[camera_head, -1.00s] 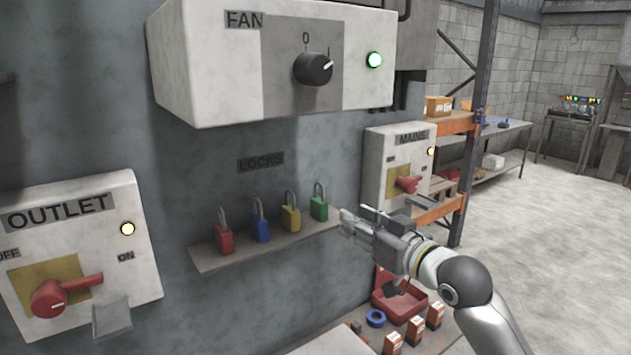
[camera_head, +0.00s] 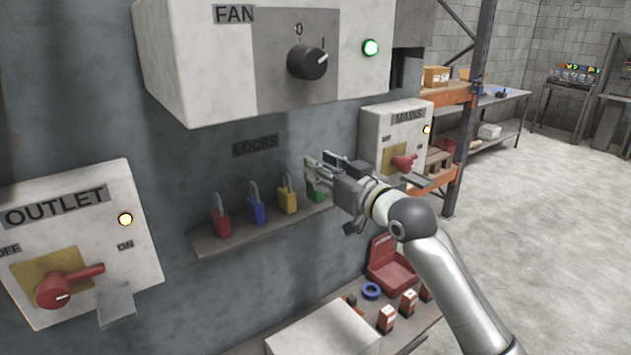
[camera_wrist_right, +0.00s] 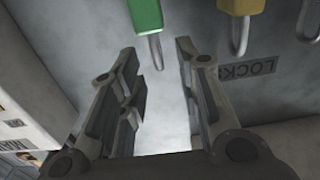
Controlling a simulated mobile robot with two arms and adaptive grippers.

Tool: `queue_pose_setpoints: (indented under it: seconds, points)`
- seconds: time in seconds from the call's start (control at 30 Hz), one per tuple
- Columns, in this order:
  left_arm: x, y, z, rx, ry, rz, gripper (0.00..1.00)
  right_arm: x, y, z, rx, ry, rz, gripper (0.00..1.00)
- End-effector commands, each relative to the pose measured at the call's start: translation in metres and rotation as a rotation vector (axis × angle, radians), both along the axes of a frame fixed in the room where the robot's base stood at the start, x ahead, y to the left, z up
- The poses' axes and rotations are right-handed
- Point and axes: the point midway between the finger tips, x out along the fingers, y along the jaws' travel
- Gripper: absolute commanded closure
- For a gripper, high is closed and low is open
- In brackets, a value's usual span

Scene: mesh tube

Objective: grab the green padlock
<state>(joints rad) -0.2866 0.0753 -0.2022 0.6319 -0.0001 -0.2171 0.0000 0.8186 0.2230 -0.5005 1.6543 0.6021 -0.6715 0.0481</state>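The green padlock (camera_head: 314,192) stands at the right end of the small wall shelf (camera_head: 232,238), mostly hidden behind my right gripper in the head view. My right gripper (camera_head: 322,158) is open at the padlock's height, in front of it and slightly above. In the right wrist view the two fingers (camera_wrist_right: 160,70) are spread apart with nothing between them. The green padlock (camera_wrist_right: 145,15) hangs into the top of that view with its shackle just beyond the fingertips, near the gap. My left gripper is not in view.
A yellow padlock (camera_head: 287,200) stands close beside the green one, then blue (camera_head: 256,210) and red (camera_head: 221,222) padlocks further left. The FAN box (camera_head: 250,60) overhangs above. The MAINS box (camera_head: 385,130) is to the right, and a lower shelf holds small items.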

Motion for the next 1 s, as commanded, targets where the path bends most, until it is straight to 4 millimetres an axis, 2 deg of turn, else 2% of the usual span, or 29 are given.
queue_pose_setpoints:
  seconds: [0.03,0.2,0.37,0.53,0.77,1.0]
  points:
    - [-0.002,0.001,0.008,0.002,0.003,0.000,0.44,0.006,0.004,0.003,0.000,0.003,0.000,0.69]
    - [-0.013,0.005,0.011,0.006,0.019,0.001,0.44,0.018,0.013,0.001,0.000,0.001,0.000,0.69]
    - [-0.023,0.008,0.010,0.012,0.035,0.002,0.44,0.021,0.016,0.000,0.000,0.001,0.000,0.69]
    - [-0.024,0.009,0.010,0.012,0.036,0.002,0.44,0.021,0.016,0.000,0.001,0.001,0.000,0.69]
    - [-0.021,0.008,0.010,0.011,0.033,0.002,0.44,0.021,0.015,0.000,0.001,0.001,0.000,0.98]
    - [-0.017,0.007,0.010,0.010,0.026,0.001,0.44,0.021,0.015,-0.001,0.001,0.001,-0.001,1.00]
